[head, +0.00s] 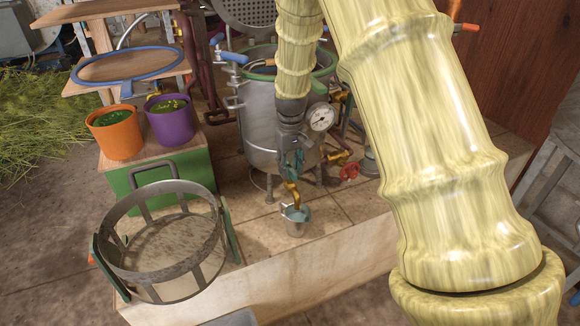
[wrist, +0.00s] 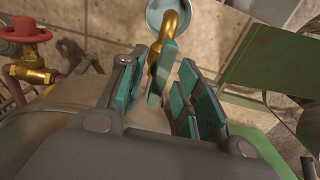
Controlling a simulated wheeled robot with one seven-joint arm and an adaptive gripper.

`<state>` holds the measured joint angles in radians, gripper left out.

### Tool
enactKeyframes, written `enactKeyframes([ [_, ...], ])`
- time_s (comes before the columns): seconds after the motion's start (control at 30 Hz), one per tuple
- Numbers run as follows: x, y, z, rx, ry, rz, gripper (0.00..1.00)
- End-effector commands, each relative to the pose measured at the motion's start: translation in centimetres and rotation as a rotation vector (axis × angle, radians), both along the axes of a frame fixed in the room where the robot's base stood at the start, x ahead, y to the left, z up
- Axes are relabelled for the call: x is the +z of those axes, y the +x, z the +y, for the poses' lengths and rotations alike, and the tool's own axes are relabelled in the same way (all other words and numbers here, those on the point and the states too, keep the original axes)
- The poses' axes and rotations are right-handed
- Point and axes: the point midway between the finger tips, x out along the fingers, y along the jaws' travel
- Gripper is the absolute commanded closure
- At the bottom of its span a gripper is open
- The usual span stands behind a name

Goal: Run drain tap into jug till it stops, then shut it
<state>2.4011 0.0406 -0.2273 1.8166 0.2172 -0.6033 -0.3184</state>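The brass drain tap (head: 292,192) sits low on the front of the steel still (head: 258,128), its spout curving down over the jug. It also shows in the wrist view (wrist: 172,32), with a flat teal piece (wrist: 161,72) beside it that looks like its lever. The small metal jug (head: 295,224) stands upright on the tiled ledge under the spout; its inside looks pale blue. Its rim shows in the wrist view (wrist: 150,20). My gripper (head: 292,160) is at the tap. Its fingers (wrist: 158,92) are apart, either side of the teal piece. I cannot make out a running stream.
A red-handled brass valve (wrist: 30,50) is beside the still. A round metal basket frame (head: 160,240) stands at the ledge's left. Orange (head: 115,132) and purple (head: 170,120) pots sit on a green box (head: 180,185). The tiles right of the jug are clear.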

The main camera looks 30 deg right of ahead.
Motion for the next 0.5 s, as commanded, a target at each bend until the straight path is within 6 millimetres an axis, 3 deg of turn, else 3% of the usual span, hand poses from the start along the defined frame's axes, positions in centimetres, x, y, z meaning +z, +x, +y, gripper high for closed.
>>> enactKeyframes([
  [0.03, 0.01, 0.01, 0.02, 0.000, 0.000, 0.000, 0.70],
  [0.2, 0.01, 0.02, 0.03, 0.000, 0.000, 0.000, 1.00],
  [0.5, 0.12, 0.02, 0.00, -0.012, 0.000, 0.000, 1.00],
])
